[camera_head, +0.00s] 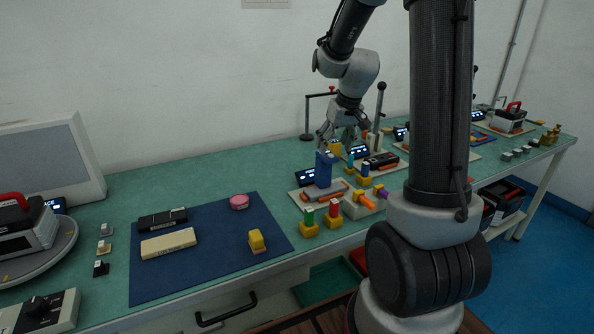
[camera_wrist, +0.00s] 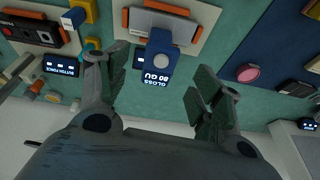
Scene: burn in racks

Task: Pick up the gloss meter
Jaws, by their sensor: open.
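A blue upright block (camera_head: 324,169), which I take to be the gloss meter, stands on a pale board with an orange strip. In the wrist view the blue block (camera_wrist: 159,43) shows close to a dark display (camera_wrist: 157,77) reading "GLOSS 80 GU". My gripper (camera_head: 343,133) is above the back part of the bench, beyond the block. In the wrist view my gripper (camera_wrist: 158,90) is open, with its fingers wide apart and nothing between them touching. The block appears ahead of the gap between the fingers, apart from both.
Yellow-based pieces with green and red tops (camera_head: 309,222) stand just in front of the block's board. A button-force display (camera_wrist: 70,68) is beside it. A blue mat (camera_head: 200,265) with several items lies to the left. Bare green bench (camera_head: 240,175) lies behind the mat.

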